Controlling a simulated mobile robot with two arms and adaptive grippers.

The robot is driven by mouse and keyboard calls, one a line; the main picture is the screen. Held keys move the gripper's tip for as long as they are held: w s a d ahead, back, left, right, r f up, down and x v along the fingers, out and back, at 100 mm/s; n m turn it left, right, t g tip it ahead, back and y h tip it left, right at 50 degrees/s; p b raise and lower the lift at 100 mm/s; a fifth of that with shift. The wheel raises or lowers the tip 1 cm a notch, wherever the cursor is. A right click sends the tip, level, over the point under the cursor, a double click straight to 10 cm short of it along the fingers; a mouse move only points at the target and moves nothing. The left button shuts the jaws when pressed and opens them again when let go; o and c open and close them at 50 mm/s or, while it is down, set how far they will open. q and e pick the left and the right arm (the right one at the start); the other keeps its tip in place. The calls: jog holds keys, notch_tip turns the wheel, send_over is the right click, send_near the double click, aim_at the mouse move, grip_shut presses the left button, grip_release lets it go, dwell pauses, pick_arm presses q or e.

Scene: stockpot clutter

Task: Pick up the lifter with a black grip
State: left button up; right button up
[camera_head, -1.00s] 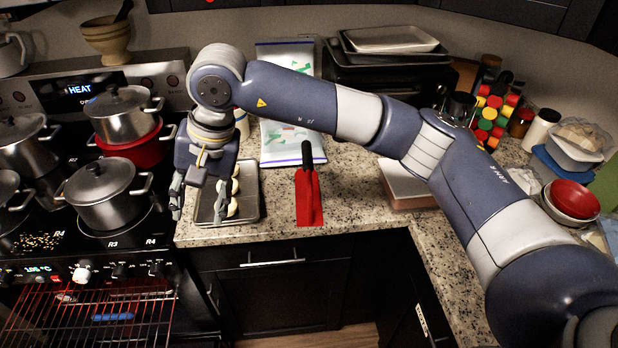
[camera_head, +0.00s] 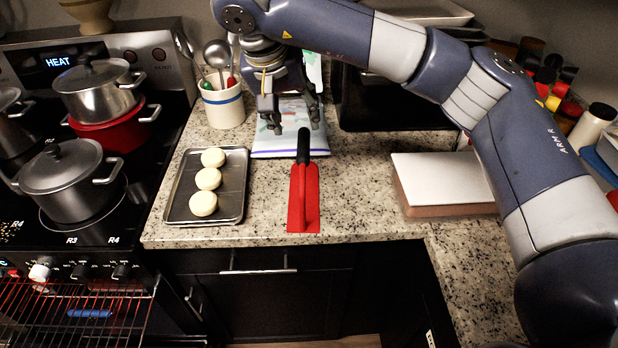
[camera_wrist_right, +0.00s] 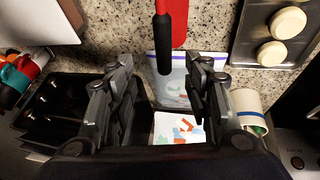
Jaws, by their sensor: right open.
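The lifter is a flat red tool (camera_head: 303,200) with a black grip (camera_head: 303,146). It lies on the granite counter, its grip pointing to the back and reaching over the front edge of a plastic bag. My right gripper (camera_head: 292,118) is open and empty, just behind and above the end of the grip. In the right wrist view, the black grip (camera_wrist_right: 163,45) comes down from the top between and beyond the open fingers (camera_wrist_right: 160,85), touching neither. The lifter's red part (camera_wrist_right: 178,12) shows at the top edge there. My left gripper is not in view.
A metal tray (camera_head: 238,190) with white round pieces lies left of the lifter. A utensil crock (camera_head: 223,106) stands behind it. The bag (camera_head: 270,146) lies under my gripper. A white-topped box (camera_head: 440,180) is to the right. Pots stand on the stove at left.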

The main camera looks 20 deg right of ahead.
aim_at(302, 143)
jog(key=x, duration=0.5)
jog(key=shift+w+d+f, duration=0.2)
jog(key=shift+d+f, duration=0.1)
jog(key=shift+w+d+f+p, duration=0.2)
jog(key=shift+f+p, duration=0.15)
jog(key=shift+f, duration=0.25)
jog(key=x, duration=0.1)
jog(key=p+x, duration=0.1)
jog(key=x, duration=0.1)
jog(key=p+x, duration=0.1)
jog(key=x, duration=0.1)
jog(key=shift+w+a+f, duration=0.1)
jog(key=shift+a+f, duration=0.05)
jog(key=shift+a, duration=0.2)
pick_arm(q)
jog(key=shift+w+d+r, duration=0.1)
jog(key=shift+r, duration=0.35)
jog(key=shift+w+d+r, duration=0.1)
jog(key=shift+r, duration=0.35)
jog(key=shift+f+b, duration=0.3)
jog(key=shift+b, duration=0.05)
pick_arm(e)
jog(key=shift+f, duration=0.25)
grip_shut()
